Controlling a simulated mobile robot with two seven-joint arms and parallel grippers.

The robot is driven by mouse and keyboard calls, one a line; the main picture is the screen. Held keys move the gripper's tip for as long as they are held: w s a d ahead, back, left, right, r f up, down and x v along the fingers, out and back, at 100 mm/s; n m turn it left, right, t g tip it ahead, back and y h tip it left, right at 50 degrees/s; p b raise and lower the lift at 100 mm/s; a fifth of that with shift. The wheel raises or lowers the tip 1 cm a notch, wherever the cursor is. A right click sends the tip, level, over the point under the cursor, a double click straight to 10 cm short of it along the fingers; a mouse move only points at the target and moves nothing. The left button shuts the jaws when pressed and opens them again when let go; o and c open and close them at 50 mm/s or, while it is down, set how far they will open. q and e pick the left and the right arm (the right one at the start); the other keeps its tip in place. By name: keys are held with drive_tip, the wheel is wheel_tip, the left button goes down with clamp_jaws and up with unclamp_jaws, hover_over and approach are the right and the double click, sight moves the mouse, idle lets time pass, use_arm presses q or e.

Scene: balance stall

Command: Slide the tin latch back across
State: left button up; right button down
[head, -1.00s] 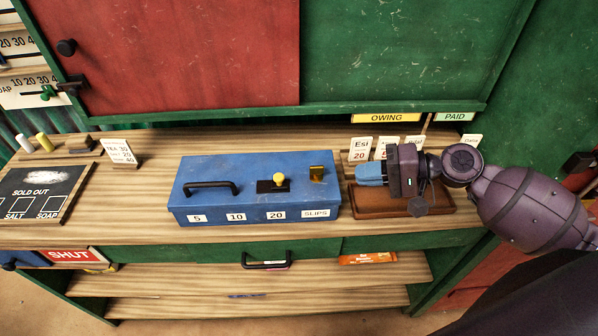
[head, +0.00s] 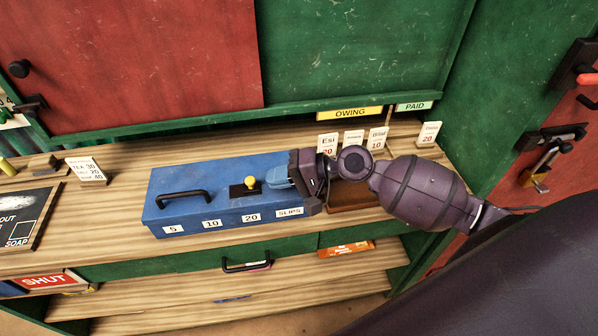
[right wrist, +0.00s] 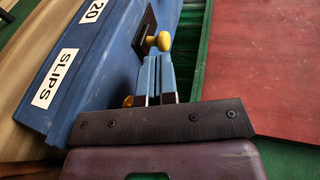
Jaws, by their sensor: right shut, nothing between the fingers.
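The blue tin (head: 190,185) sits on the counter with its lid down. Its latch knob (head: 251,183) is yellow and stands on a black plate (head: 237,191), toward the plate's right side. The knob also shows in the right wrist view (right wrist: 159,41). My right gripper (head: 270,178) is shut and empty over the right part of the lid. Its blue fingertips are just right of the knob; I cannot tell whether they touch it. The brass piece at the lid's right is hidden in the head view; a bit of brass shows beside the fingers in the wrist view. My left gripper is not in view.
A black handle (head: 183,197) stands on the lid's left part. A brown tray (head: 352,198) lies right of the tin, partly under my arm. Name cards (head: 353,138) stand behind.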

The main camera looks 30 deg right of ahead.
sight(253, 183)
drive_tip(key=shift+w+a, duration=0.5)
drive_tip(key=shift+a, duration=0.4)
drive_tip(key=a+p, duration=0.1)
drive_tip(key=a, duration=0.1)
drive_tip(key=shift+w+a+r+p, duration=0.15)
drive_tip(key=shift+w+a+p, duration=0.2)
drive_tip(key=shift+w+p, duration=0.05)
drive_tip(key=shift+w+a, duration=0.1)
drive_tip(key=shift+a, duration=0.2)
drive_tip(key=shift+d, duration=0.1)
